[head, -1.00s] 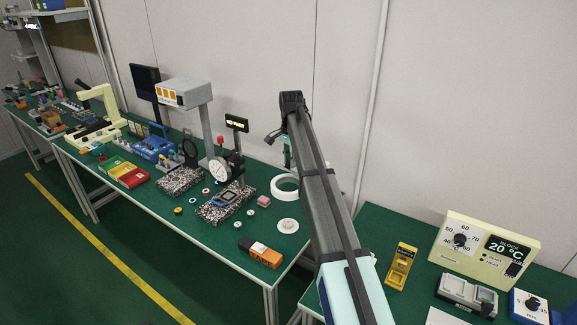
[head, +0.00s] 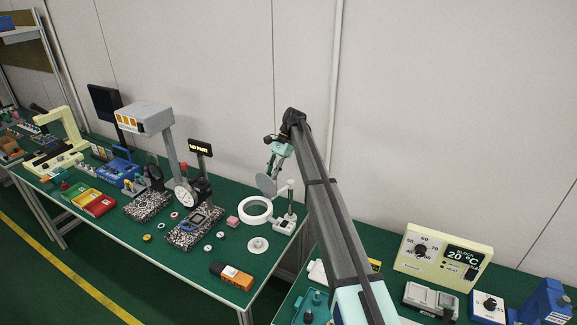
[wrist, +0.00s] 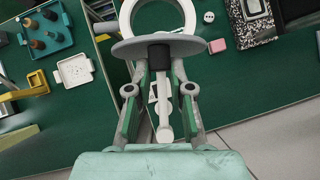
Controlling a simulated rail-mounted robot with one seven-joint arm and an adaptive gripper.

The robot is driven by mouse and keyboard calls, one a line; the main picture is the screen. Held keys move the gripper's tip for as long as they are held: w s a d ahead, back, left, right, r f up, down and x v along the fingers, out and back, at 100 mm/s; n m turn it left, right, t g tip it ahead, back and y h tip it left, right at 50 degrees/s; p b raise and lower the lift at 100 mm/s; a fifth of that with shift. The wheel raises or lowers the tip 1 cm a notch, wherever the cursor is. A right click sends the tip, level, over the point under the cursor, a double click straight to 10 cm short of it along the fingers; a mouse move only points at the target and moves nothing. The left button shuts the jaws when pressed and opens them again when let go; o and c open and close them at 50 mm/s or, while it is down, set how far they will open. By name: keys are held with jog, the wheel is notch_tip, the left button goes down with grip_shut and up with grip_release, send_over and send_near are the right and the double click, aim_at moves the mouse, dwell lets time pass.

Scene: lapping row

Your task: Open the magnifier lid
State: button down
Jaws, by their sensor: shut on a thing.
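The magnifier is a white ring (head: 255,211) lying low over the green bench, with a white stand (head: 285,222) beside it. Its lid is a grey disc (head: 266,186), steeply tilted above the ring in the head view. In the wrist view the lid (wrist: 190,46) shows nearly edge-on, with the ring (wrist: 189,14) beyond it. My gripper (wrist: 159,70) is shut on the lid's dark knob (wrist: 159,56), one finger on each side. In the head view my gripper (head: 272,170) is above the ring.
A pink block (head: 232,221) and a white disc (head: 258,245) lie near the ring. An orange device (head: 232,275) lies at the front edge. The second bench (head: 400,287) carries a block heater (head: 443,255).

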jog(key=shift+d+f, duration=0.1)
jog(key=shift+f, duration=0.4)
jog(key=c, duration=1.2)
grip_release()
jog(key=shift+f, duration=0.1)
jog(key=shift+c, duration=0.2)
jog(key=shift+o, duration=1.1)
jog(key=shift+w+a+f, duration=0.1)
jog(key=shift+w+a, duration=0.05)
jog(key=shift+a, duration=0.1)
jog(key=shift+r, duration=0.3)
jog(key=shift+d, duration=0.1)
